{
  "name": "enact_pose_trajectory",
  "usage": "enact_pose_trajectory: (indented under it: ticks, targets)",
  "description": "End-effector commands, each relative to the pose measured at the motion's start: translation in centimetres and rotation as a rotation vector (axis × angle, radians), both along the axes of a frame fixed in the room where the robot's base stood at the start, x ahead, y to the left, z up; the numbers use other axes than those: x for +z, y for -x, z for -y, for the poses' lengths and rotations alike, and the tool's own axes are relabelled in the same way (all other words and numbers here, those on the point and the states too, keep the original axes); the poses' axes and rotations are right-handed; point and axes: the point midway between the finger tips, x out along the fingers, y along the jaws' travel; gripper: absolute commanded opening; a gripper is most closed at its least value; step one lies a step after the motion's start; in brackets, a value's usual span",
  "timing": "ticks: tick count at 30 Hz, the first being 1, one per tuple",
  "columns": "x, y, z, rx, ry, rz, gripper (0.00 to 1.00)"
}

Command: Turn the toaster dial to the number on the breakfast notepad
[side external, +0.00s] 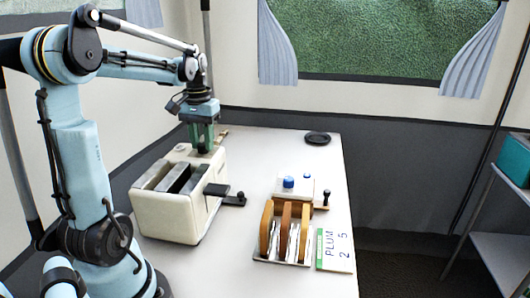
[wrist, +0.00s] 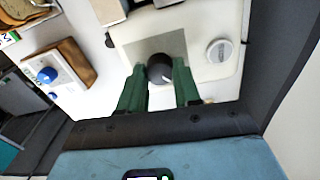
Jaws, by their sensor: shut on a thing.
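The cream toaster (side external: 165,222) stands at the left of the white table, with its slots facing up. My gripper (side external: 203,150) points down at the toaster's far end. In the wrist view its green fingers (wrist: 160,80) are on either side of the black dial (wrist: 160,66), shut on it. The dial sits on a grey square plate (wrist: 172,44); its scale marks cannot be read, and the fingers hide it in the side view. A white notepad (side external: 334,250) with a green edge lies at the table's right side and shows "PLUM" and "2 5".
A round silver-white knob (wrist: 219,50) is right of the dial in the wrist view. A black lever (side external: 230,196) sticks out from the toaster. A rack of bread slices (side external: 284,233) and a blue-topped item (side external: 289,184) stand to the right. A black disc (side external: 317,138) lies at the back.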

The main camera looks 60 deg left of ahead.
Motion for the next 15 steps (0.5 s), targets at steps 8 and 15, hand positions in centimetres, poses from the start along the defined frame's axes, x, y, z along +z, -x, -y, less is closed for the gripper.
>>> enact_pose_trajectory:
  ticks: [8,15]
  targets:
    - [0.00,-0.01,-0.01,-0.001,0.000,0.000,0.58]
    - [0.05,0.00,0.00,-0.001,0.000,0.000,0.58]
